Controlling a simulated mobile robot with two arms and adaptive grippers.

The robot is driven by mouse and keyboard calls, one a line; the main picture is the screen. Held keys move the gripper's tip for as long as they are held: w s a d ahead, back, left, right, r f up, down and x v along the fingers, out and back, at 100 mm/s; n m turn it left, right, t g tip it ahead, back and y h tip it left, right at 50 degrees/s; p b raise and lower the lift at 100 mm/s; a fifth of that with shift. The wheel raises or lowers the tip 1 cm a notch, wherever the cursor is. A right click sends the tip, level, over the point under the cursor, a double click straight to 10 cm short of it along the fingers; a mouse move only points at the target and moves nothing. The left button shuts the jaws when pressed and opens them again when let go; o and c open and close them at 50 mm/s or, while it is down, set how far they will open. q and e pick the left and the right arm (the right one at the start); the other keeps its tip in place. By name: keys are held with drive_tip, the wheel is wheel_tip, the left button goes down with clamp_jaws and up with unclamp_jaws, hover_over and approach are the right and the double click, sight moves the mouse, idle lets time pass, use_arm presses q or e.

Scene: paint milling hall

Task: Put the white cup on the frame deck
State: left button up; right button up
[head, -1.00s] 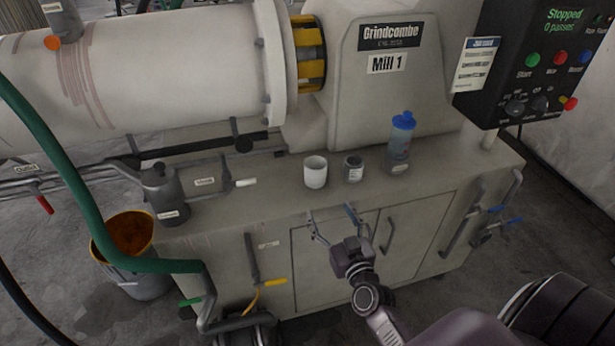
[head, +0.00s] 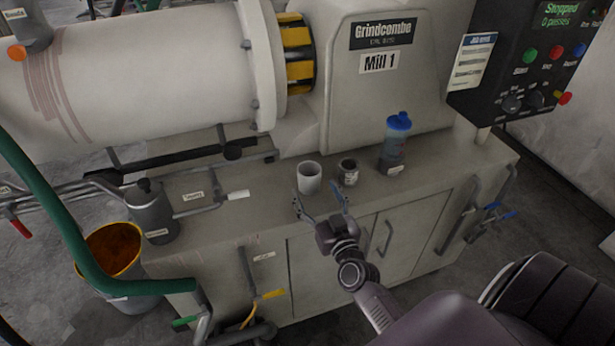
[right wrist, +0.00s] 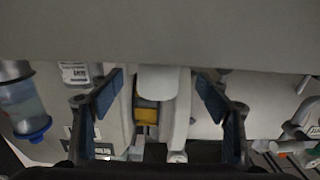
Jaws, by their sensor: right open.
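The white cup (head: 310,180) stands upright on the flat grey top of the mill's frame, which I take as the frame deck (head: 232,216), close to its front edge. My right gripper (head: 318,202) is open and empty in front of that edge, with its fingertips just short of the cup. In the right wrist view the picture is upside down. A pale shape between the two spread fingers there looks like the cup (right wrist: 159,79), partly hidden by the deck edge. My left gripper is not in view.
Right of the cup stand a small dark pot (head: 348,173) and a blue-capped bottle (head: 395,145). The mill housing (head: 385,95) rises behind. The deck's front left is clear.

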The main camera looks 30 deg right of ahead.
sight(313, 183)
drive_tip(key=shift+w+d+r, duration=0.15)
drive_tip(key=shift+w+r, duration=0.05)
drive_tip(key=shift+w, duration=0.25)
drive_tip(key=x, duration=0.4)
drive_tip(key=shift+w+d, duration=0.15)
drive_tip(key=shift+w, duration=0.2)
drive_tip(key=shift+r, duration=0.1)
drive_tip(key=c, duration=1.3)
drive_tip(key=shift+r+p, duration=0.1)
drive_tip(key=shift+p, duration=0.2)
